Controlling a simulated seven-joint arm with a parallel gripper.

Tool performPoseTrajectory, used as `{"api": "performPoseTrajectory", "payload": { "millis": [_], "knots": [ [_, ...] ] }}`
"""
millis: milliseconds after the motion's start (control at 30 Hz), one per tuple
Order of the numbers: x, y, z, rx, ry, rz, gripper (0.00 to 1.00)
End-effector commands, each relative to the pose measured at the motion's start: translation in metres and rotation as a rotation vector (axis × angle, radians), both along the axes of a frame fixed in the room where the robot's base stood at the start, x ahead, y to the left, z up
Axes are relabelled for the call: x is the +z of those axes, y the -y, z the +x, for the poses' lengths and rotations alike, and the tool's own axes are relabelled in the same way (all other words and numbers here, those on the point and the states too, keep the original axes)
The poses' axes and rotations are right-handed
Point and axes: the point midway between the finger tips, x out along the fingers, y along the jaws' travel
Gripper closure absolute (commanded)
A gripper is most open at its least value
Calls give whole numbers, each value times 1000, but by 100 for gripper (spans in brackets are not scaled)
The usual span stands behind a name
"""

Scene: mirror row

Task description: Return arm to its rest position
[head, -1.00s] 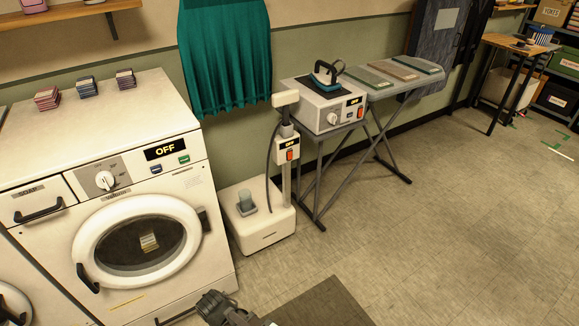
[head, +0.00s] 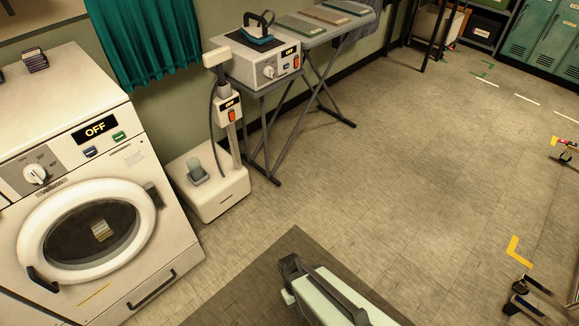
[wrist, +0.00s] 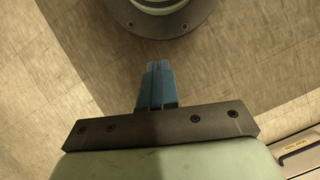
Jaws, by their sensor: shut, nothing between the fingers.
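My gripper (wrist: 157,86) shows in the wrist view as two blue fingers side by side, shut with nothing between them. It points over bare tiled floor toward a round grey and pale green part of my own body at the top edge. In the head view a pale green and dark part of my arm (head: 330,298) reaches in at the bottom, over a dark mat. I cannot make out the fingertips there.
A washing machine (head: 75,190) reading OFF stands at left. Beside it are a white steamer stand (head: 213,190), an iron station (head: 262,62) on a small stand and an ironing board (head: 325,28). The tiled floor at centre right is open. Green lockers (head: 545,40) stand at back right.

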Motion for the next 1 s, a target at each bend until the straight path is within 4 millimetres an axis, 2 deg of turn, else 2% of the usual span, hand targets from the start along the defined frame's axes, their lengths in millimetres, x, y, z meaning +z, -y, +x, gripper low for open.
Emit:
{"api": "performPoseTrajectory", "payload": {
  "millis": [33,200,500,700,1000],
  "knots": [
    [-4,14,-5,-36,-16,-7,100],
    [-15,49,-21,-140,-61,-25,100],
    [-30,98,-49,-321,-129,-41,100],
    [-34,119,-56,-417,-147,-39,100],
    [-33,129,-55,-470,-147,-34,100]
  ]
}}
